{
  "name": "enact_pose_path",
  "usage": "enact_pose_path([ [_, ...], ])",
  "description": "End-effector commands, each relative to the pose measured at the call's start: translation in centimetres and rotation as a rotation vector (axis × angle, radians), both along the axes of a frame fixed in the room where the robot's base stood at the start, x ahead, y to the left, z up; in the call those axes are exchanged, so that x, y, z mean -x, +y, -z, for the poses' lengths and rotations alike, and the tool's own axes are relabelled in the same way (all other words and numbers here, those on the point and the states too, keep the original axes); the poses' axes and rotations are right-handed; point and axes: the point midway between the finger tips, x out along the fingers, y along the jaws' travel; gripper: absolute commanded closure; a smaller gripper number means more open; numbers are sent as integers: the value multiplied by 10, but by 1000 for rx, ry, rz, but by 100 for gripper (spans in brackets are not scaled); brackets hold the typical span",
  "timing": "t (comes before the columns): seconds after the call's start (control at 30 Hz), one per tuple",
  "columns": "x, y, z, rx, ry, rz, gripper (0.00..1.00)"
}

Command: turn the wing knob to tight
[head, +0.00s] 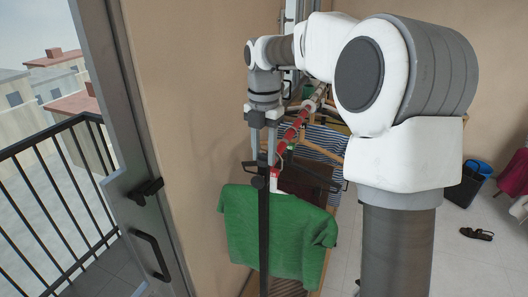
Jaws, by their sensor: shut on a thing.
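My gripper (264,160) points straight down in the head view, above a green shirt. Its fingers are closed at the top of a black upright post (264,225). Small dark parts at the fingertips look like the wing knob (258,182); the fingers partly hide them, and the knob's angle is too small to read. The green shirt (270,232) hangs just behind the post, with a red and white hanger piece (275,180) at its collar.
A rack with a red rail (300,122) and striped clothes (325,140) stands behind. A glass balcony door with a handle (152,258) is at the left. A dark bin (466,185) and a sandal (477,234) are on the floor at the right.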

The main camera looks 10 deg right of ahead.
Motion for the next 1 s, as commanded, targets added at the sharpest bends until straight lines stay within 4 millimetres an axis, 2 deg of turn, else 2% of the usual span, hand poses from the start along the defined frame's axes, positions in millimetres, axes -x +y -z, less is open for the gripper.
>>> enact_pose_path([
  [0.33,1,1,1,-1,3,-139,100],
  [0.87,1,1,1,-1,3,-162,100],
  [0.9,1,1,1,-1,3,-162,58],
  [1.0,1,1,1,0,3,-162,40],
])
